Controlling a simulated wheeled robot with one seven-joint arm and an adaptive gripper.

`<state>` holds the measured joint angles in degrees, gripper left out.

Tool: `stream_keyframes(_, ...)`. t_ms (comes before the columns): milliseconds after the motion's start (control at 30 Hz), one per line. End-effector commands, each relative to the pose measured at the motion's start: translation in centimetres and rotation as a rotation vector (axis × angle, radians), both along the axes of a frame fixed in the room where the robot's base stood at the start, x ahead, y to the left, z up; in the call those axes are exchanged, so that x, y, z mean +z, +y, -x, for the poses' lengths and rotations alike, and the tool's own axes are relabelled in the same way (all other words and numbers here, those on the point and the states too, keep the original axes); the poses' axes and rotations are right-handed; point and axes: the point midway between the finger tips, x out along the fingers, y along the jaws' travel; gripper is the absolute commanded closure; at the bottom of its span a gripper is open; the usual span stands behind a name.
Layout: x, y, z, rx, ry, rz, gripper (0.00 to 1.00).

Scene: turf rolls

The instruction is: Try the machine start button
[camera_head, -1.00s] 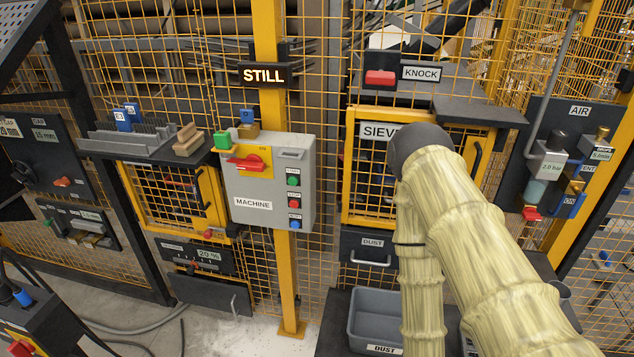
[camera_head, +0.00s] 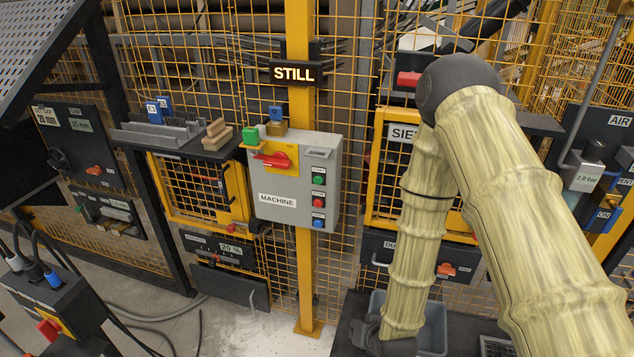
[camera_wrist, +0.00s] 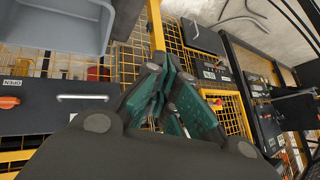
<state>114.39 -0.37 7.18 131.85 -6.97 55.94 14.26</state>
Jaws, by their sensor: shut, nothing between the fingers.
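The grey machine box (camera_head: 268,215), labelled MACHINE, hangs on the yellow post in the head view. A column of buttons runs down its right side: green start button (camera_head: 319,180) on top, red button (camera_head: 318,203) in the middle, blue button (camera_head: 318,223) below. A red rotary switch (camera_head: 273,160) sits on a yellow plate at its upper left. A lit sign (camera_head: 296,73) above reads STILL. My gripper (camera_wrist: 172,88) shows in the wrist view with teal fingers, shut and empty. It is apart from the start button, which I cannot see in that view.
A grey bin (camera_wrist: 60,22) and a drawer panel (camera_wrist: 60,112) with a bar handle lie left in the wrist view. The yellow mesh door (camera_head: 205,190) and the SIEVE cage (camera_head: 378,165) flank the machine box. My arm covers much of the right side.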

Motion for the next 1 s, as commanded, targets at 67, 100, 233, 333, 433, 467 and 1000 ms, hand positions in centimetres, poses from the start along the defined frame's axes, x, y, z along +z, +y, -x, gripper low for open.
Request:
stream_keyframes(67,2.6,1.7,-3.3,-0.001,-0.084,-0.044,1.00)
stream_keyframes(100,4.0,2.5,-4.7,-0.004,-0.124,-0.069,1.00)
stream_keyframes(233,8.7,5.2,-9.0,-0.003,-0.250,-0.149,1.00)
stream_keyframes(333,12.5,7.2,-11.9,0.001,-0.342,-0.214,1.00)
stream_keyframes(433,16.5,9.2,-14.4,0.008,-0.430,-0.278,1.00)
stream_keyframes(467,17.6,9.7,-14.9,0.012,-0.451,-0.295,1.00)
stream_keyframes(1000,25.5,13.3,-18.3,0.037,-0.604,-0.428,1.00)
